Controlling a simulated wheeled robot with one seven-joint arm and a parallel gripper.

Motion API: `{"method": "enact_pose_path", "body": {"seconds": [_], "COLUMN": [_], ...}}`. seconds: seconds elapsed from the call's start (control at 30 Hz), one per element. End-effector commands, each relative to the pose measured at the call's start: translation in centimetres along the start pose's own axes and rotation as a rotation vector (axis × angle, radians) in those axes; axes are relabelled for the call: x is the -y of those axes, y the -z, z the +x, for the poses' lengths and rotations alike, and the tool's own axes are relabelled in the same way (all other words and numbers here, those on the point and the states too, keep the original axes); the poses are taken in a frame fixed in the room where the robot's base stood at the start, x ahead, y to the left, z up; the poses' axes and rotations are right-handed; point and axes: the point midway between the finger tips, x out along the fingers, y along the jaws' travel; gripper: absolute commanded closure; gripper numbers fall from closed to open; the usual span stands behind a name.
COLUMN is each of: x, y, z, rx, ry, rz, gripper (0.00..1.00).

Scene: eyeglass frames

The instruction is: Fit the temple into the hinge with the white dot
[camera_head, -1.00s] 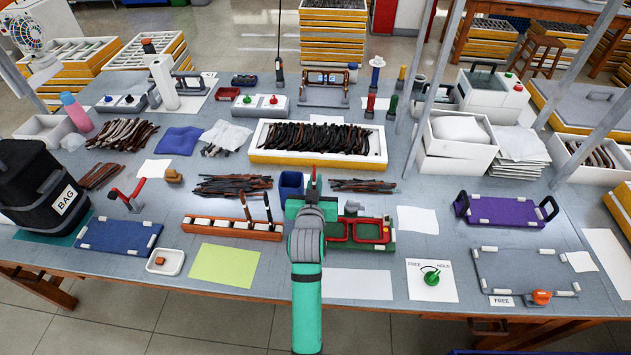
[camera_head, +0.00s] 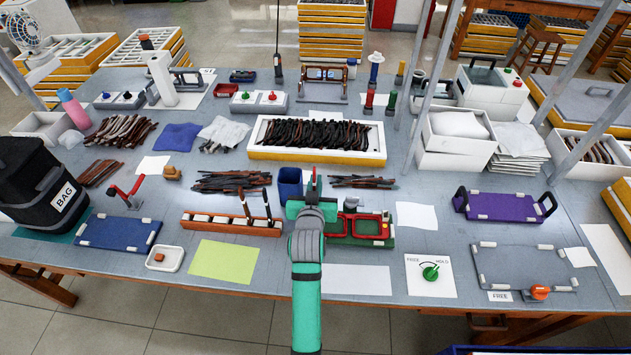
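A red eyeglass frame (camera_head: 363,213) sits on a green fixture (camera_head: 389,242) right of my gripper. My arm hides the frame's left part, and I cannot make out the hinges or a white dot. My gripper (camera_head: 314,190) is above the table just left of the frame, seen from behind. A thin dark and reddish upright piece shows at its tip; I cannot tell whether it is held. The fingers are hidden. An orange rack (camera_head: 200,226) to the left has white slots and dark temples (camera_head: 267,204) standing at its right side.
A blue bin (camera_head: 290,183) stands close behind my gripper. Loose dark temples (camera_head: 230,182) lie at the back left. A FREE/HOLD card with a green knob (camera_head: 430,273) is at the right. A blank white sheet (camera_head: 358,280) lies in front of the fixture.

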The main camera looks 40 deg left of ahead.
Motion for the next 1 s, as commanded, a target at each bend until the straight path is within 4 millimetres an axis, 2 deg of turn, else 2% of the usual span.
{"method": "enact_pose_path", "body": {"seconds": [0.43, 0.47, 0.5, 0.53, 0.83, 1.0], "x": [0.0, 0.0, 0.0, 0.0, 0.0, 0.0], "y": [-1.0, -0.9, -0.9, -0.9, -0.9, -1.0], "z": [0.3, 0.2, 0.2, 0.2, 0.2, -1.3], "rx": [0.001, 0.000, 0.000, 0.000, 0.001, 0.002], "ry": [0.000, 0.000, 0.000, 0.000, 0.000, 0.000], "rz": [0.000, 0.000, 0.000, 0.000, 0.000, 0.001], "gripper": [1.00, 0.86, 0.77, 0.72, 0.72, 0.72]}}
